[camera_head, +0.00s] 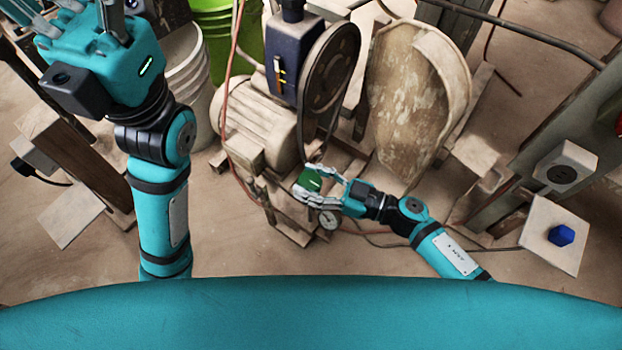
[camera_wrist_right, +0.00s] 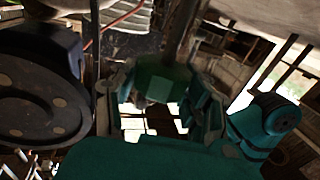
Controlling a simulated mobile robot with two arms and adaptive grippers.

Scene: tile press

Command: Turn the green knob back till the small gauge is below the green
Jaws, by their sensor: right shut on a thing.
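The green knob (camera_head: 313,183) sits at the front of the compressor, below its belt wheel. My right gripper (camera_head: 312,188) is shut on the knob, its fingers on both sides of it. In the right wrist view the dark green knob (camera_wrist_right: 160,82) shows between the fingers. The small round gauge (camera_head: 329,219) is just below my right gripper, with a pale face; its needle is too small to read. My left gripper (camera_head: 90,40) is raised at the top left, away from the knob, its fingers partly cut off by the picture edge.
The compressor motor (camera_head: 262,125) and large belt wheel (camera_head: 330,70) stand right behind the knob. A worn pale disc (camera_head: 415,95) leans to the right. A blue knob (camera_head: 561,235) on a pale board is at far right. White and green buckets (camera_head: 185,75) stand at left.

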